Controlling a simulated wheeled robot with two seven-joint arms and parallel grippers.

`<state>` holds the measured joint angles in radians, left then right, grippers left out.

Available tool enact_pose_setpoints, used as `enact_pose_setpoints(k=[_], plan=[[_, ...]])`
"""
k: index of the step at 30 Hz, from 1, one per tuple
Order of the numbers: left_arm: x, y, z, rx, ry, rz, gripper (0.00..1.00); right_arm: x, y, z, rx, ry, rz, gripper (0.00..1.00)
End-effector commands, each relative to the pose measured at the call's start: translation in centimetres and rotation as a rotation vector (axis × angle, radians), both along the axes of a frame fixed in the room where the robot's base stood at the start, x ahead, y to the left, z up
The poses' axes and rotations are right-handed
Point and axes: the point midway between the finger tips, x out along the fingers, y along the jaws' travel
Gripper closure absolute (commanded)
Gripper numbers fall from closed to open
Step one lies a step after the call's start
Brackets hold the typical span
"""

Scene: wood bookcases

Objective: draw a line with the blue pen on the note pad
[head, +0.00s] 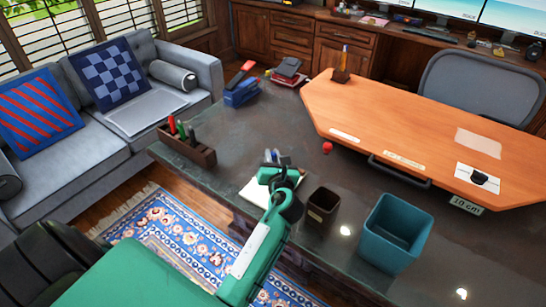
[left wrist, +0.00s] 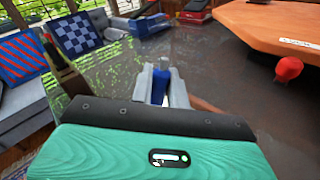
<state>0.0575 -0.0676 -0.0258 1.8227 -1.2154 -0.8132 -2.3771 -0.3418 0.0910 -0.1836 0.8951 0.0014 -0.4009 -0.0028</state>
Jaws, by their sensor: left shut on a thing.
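My left gripper (head: 277,161) is over the grey desk, above the far part of the white note pad (head: 256,190). In the left wrist view its two grey fingers (left wrist: 163,80) are closed around a blue thing, the blue pen (left wrist: 160,88). The pen's lower part and tip are hidden, so I cannot tell whether it touches the pad. My arm covers the right part of the pad in the head view. My right gripper is not in view.
A wooden pen holder (head: 188,151) with red and green markers stands to the left. A brown cup (head: 322,206) and a teal bin (head: 390,240) stand to the right.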

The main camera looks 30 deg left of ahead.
Motion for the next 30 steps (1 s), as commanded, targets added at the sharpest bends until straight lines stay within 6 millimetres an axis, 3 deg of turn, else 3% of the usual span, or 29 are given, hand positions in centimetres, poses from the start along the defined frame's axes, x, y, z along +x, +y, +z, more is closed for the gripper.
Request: enact_pose_setpoints(k=[30], plan=[[-0.1, -2.7, -0.1, -0.001, 0.002, 0.000, 1.00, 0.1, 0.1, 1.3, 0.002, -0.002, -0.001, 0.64]])
